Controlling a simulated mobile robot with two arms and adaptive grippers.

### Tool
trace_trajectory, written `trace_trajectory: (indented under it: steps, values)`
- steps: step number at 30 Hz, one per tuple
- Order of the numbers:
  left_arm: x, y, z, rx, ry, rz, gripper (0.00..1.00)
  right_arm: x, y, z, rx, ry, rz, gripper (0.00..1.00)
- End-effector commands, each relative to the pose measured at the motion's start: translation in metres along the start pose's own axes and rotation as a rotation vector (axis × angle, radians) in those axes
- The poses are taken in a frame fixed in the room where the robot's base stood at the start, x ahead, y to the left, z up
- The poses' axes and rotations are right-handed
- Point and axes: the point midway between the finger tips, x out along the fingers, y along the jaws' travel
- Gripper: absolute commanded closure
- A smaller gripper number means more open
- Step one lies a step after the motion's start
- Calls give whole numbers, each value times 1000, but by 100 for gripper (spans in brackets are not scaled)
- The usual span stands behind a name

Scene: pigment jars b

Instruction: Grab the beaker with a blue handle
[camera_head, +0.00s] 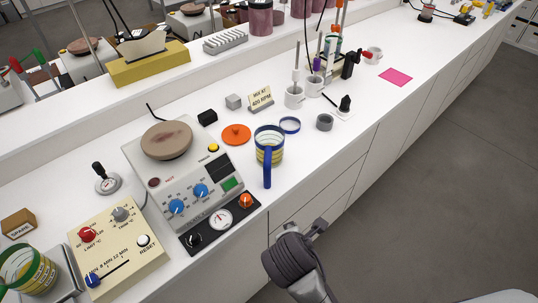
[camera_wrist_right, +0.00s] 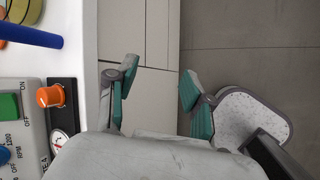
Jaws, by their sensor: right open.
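The beaker (camera_head: 263,142) has yellow and clear bands, a blue rim and a long blue handle. It stands upright near the front edge of the white counter, its handle pointing toward that edge. In the right wrist view the blue handle (camera_wrist_right: 34,37) shows at the upper left, with part of the beaker (camera_wrist_right: 20,10) at the corner. My right gripper (camera_head: 318,228) is off the counter's front edge, below and right of the beaker in the head view and apart from it. In the wrist view its green-padded fingers (camera_wrist_right: 160,82) are open with nothing between them. My left gripper is not in view.
A hotplate device (camera_head: 195,170) with knobs stands left of the beaker. Another banded beaker (camera_head: 28,270) is at the lower left.

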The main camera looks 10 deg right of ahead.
Motion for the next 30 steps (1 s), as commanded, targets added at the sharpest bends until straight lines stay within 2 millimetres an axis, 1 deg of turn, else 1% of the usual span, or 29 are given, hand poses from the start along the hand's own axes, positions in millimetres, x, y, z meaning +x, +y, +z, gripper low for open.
trace_trajectory:
  steps: [1, 2, 3, 5, 6, 9, 12, 16, 19, 27, 30]
  values:
    - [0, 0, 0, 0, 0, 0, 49, -6, 23, -8, -188, -47, 47, 48]
    - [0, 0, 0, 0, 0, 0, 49, -9, 35, -11, -306, -84, 69, 48]
    - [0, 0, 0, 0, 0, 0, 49, -14, 51, -16, -463, -138, 96, 48]
    - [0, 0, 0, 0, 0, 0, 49, -24, 74, -22, -688, -229, 128, 48]
    - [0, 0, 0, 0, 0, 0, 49, -31, 88, -27, -829, -295, 141, 48]
    - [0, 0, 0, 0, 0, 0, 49, -50, 118, -36, -1125, -459, 151, 48]
    - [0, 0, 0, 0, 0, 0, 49, -66, 138, -42, -1331, -593, 136, 48]
    - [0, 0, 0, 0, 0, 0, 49, -77, 152, -46, -1465, -692, 113, 48]
    - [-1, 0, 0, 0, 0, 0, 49, -74, 158, -44, -1497, -716, 104, 48]
    - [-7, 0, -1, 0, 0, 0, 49, -33, 182, -23, -1497, -714, 101, 48]
    - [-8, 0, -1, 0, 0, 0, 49, -21, 190, -18, -1495, -712, 104, 48]
